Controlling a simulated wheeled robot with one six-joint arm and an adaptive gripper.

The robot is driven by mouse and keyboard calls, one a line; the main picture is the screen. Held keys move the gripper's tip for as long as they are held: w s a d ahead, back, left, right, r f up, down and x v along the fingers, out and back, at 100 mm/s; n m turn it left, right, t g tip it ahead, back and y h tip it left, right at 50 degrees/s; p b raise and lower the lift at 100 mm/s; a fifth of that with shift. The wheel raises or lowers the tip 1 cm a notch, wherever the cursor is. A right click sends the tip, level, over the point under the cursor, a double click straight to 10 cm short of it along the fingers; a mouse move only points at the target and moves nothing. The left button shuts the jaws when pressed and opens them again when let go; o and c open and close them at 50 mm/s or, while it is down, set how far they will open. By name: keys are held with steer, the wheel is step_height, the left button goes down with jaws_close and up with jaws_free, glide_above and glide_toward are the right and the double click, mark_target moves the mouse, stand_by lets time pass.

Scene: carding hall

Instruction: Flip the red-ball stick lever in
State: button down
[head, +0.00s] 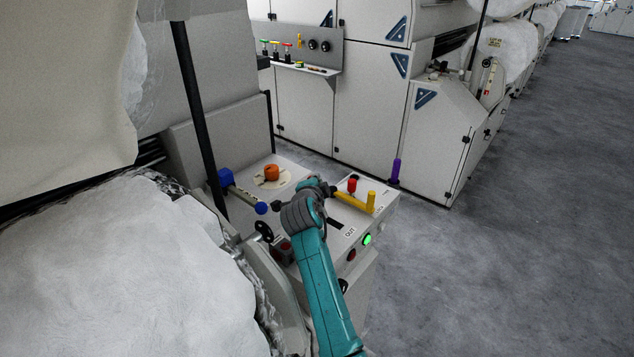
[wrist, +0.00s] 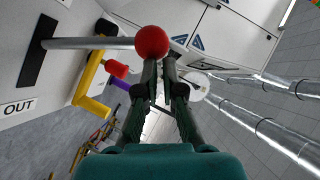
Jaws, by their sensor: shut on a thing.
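The red ball (wrist: 152,41) caps a grey metal stick (wrist: 85,43) at the top of the wrist view. The stick comes out of a black slot plate (wrist: 37,52) on a pale panel, with an OUT label (wrist: 18,107) near one end. My gripper (wrist: 160,62) is shut on the ball, its dark fingertips close together at the ball's lower edge. In the head view my gripper (head: 318,188) is above the console, and its wrist and arm hide the ball and stick. The slot plate (head: 335,223) partly shows beside my arm.
The console (head: 385,205) also carries a yellow crank (head: 352,201), a red knob (head: 352,185), a lit green button (head: 367,239), an orange knob (head: 271,172) and a blue-ended lever (head: 243,193). A purple post (head: 396,169) stands behind. Floor (head: 480,270) to the right is clear.

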step_height(320, 180, up, 10)
stand_by(0.5)
